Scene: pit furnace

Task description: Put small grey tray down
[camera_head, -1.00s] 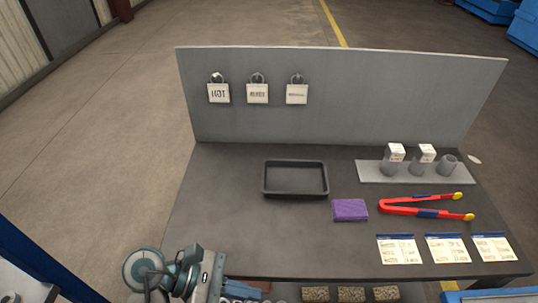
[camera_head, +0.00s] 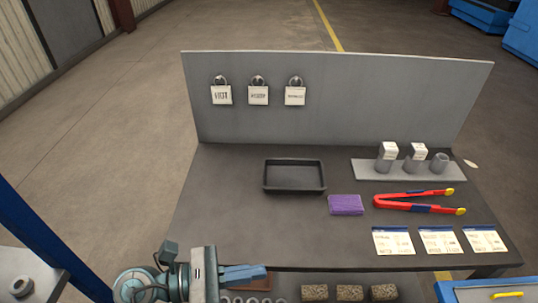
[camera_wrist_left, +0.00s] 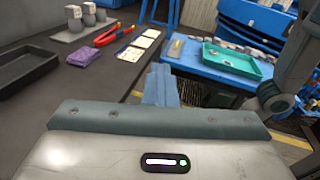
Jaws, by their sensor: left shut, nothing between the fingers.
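A small dark grey tray (camera_head: 294,190) lies flat and empty on the grey bench, left of the purple block. It also shows at the left edge of the left wrist view (camera_wrist_left: 25,82), partly cut off. My left gripper (camera_head: 245,275) is at the bench's front edge, nearer to me than the tray and well apart from it. Its blue fingers (camera_wrist_left: 160,88) are shut with nothing between them. My right gripper is not in view.
The bench (camera_head: 230,240) also holds a purple block (camera_head: 346,204), red tongs (camera_head: 415,200), paper cards (camera_head: 438,241) and a grey strip (camera_head: 385,174) with cylinders. A panel (camera_head: 400,90) with tags closes the back. A blue table (camera_wrist_left: 195,62) with a teal tray (camera_wrist_left: 232,65) stands beyond.

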